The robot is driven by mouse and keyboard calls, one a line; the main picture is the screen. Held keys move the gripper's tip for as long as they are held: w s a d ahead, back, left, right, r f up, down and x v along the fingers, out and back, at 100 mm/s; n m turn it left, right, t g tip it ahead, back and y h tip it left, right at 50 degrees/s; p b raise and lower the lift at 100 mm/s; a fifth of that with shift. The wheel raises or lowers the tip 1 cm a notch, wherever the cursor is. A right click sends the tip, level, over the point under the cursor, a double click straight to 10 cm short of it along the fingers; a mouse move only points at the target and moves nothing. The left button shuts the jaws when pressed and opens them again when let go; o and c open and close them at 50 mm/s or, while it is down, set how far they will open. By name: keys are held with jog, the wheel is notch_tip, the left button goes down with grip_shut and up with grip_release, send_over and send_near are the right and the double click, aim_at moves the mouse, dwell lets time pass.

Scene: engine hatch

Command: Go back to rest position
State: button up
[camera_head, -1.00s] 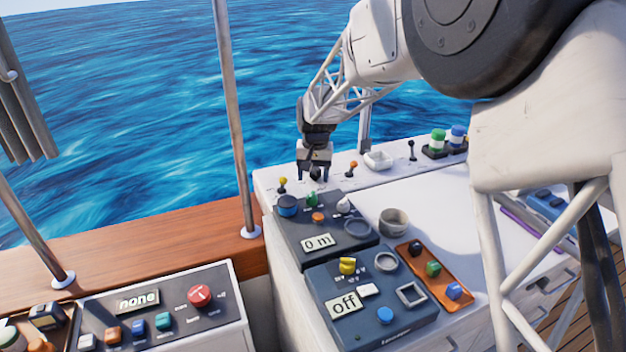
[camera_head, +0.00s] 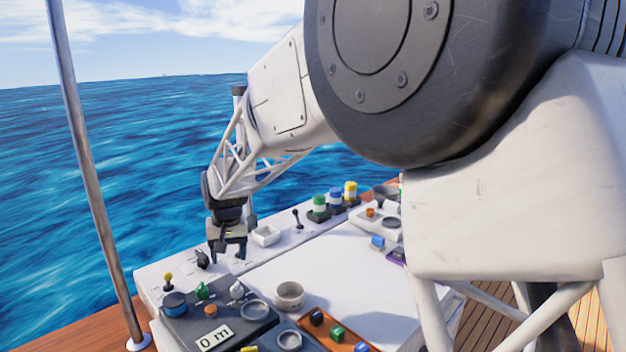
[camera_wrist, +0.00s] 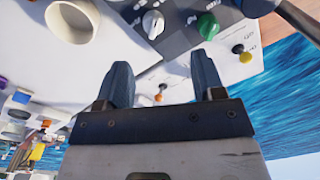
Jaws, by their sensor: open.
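My gripper (camera_head: 227,250) hangs at the end of my white lattice arm, above the far left part of the white console (camera_head: 300,258). A yellow-knobbed lever (camera_head: 168,280) stands further left.
The dark panel (camera_head: 215,318) reading "0 m" has blue, green and white knobs. A metal post (camera_head: 92,170) rises at left. Open console surface lies in the middle.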

jog(key=s+d+r+m, duration=0.1)
jog(key=s+d+r, duration=0.2)
jog(key=s+d, duration=0.35)
jog(key=s+d+r+t, duration=0.1)
jog(key=s+d+r, duration=0.2)
jog(key=d, duration=0.7)
jog(key=s+d+r+m, duration=0.1)
jog(key=s+d+r, duration=0.3)
jog(key=d, duration=0.5)
jog(key=s+d+f+m, duration=0.1)
jog(key=s+d+f, duration=0.1)
jog(key=s+d, duration=0.5)
jog(key=s+d+f+t, duration=0.1)
jog(key=s+d, duration=0.6)
jog(key=s, duration=0.9)
jog(key=shift+s+d+f+m+h, duration=0.15)
jog(key=shift+d+f+m+h, duration=0.25)
jog(key=shift+f, duration=0.3)
jog(key=shift+c, duration=0.3)
